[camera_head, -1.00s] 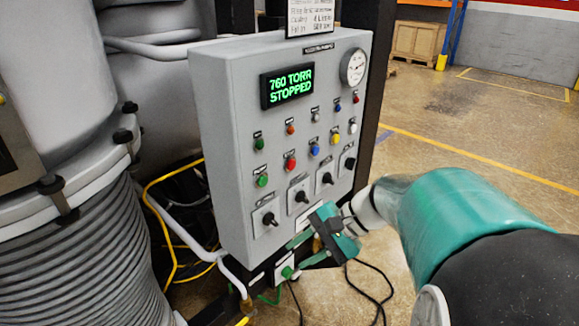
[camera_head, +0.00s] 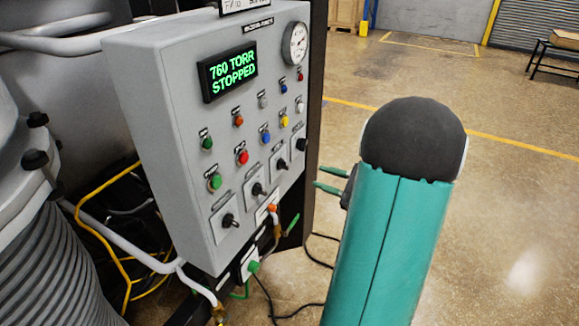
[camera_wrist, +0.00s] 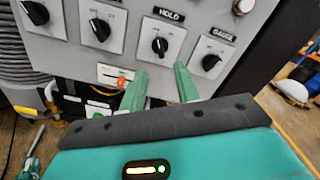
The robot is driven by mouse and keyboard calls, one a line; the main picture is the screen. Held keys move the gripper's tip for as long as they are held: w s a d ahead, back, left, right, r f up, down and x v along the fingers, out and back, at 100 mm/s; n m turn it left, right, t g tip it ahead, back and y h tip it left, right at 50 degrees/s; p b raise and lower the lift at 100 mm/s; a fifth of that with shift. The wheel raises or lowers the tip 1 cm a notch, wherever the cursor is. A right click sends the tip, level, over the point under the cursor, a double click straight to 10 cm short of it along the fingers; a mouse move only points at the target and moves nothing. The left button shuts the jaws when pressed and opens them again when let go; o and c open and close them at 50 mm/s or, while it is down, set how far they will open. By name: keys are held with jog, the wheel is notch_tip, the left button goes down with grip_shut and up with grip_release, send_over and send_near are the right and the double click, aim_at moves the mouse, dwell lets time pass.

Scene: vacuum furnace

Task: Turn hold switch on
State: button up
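The hold switch is a black rotary knob on a pale square plate. It is the third of the knobs in the wrist view (camera_wrist: 160,46), under the label HOLD, with its grip roughly vertical in that picture. In the head view the hold switch (camera_head: 281,165) sits in the lower row on the grey panel (camera_head: 160,110). My gripper (camera_head: 317,178) is just right of the panel there. In the wrist view my gripper (camera_wrist: 161,69) is open, its two green fingers apart and empty, with the tips just below the hold switch. I cannot tell the remaining gap.
Other knobs flank the hold switch, including the GAUGE knob (camera_wrist: 211,62) on its right. Buttons and lamps lie above. The display (camera_head: 228,71) reads 760 TORR STOPPED. Fittings (camera_head: 273,210) and cables hang under the panel. Open floor (camera_head: 490,220) lies to the right.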

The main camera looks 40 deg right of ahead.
aim_at(287, 166)
jog(key=x, duration=1)
jog(key=shift+a, duration=0.1)
jog(key=shift+c, duration=0.4)
grip_shut()
